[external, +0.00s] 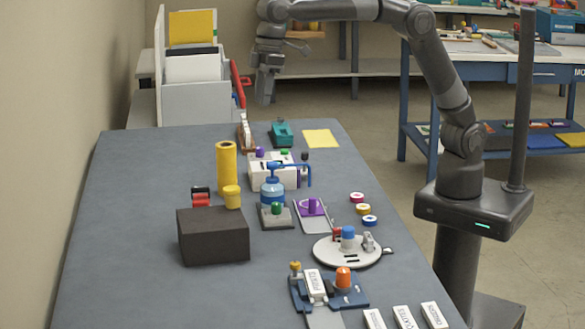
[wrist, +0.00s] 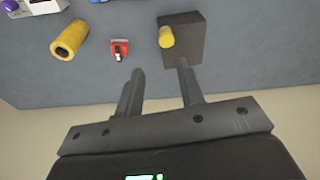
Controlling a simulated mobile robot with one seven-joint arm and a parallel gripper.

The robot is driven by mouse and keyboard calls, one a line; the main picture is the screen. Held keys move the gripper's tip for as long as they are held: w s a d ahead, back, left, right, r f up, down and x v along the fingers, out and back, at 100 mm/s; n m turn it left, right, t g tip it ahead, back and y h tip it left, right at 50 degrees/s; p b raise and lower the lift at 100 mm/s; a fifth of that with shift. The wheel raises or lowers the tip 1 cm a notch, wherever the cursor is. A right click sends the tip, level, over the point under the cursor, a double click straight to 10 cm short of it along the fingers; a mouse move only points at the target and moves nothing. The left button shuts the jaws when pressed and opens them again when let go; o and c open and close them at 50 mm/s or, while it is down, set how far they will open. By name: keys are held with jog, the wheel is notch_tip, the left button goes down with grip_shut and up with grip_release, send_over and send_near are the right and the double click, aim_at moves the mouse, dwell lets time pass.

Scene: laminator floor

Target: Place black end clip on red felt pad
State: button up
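A small red item (wrist: 119,46) with a dark and light piece at its lower end lies between the yellow roll and the dark block in the wrist view. In the external view red pieces (external: 201,200) show left of the yellow roll, with a small black piece (external: 200,190) at their back. I cannot tell for sure which is the clip and which the pad. My gripper (wrist: 160,72) is open and empty, its fingers apart. In the external view my gripper (external: 265,98) hangs high at the far end of the table, pointing down, clear of these things.
A dark block (external: 213,236) carries a yellow cylinder (external: 232,197); a tall yellow roll (external: 226,168) stands behind it. The table's left side (external: 125,215) is clear.

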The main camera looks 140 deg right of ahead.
jog(key=s+a+r+n+t, duration=0.2)
jog(key=s+a+r+n, duration=0.1)
jog(key=s+a, duration=1.4)
jog(key=s+a+f+n, duration=0.1)
jog(key=s+a+f, duration=0.5)
jog(key=s, duration=0.2)
jog(key=s+a+f+n+t, duration=0.1)
jog(key=s+a+f+n, duration=0.1)
jog(key=s+a+f, duration=0.3)
jog(key=s+a, duration=0.1)
jog(key=s, duration=0.2)
jog(key=shift+s+a+f+t+y, duration=0.2)
jog(key=shift+a+f+t+y, duration=0.1)
jog(key=shift+f, duration=0.1)
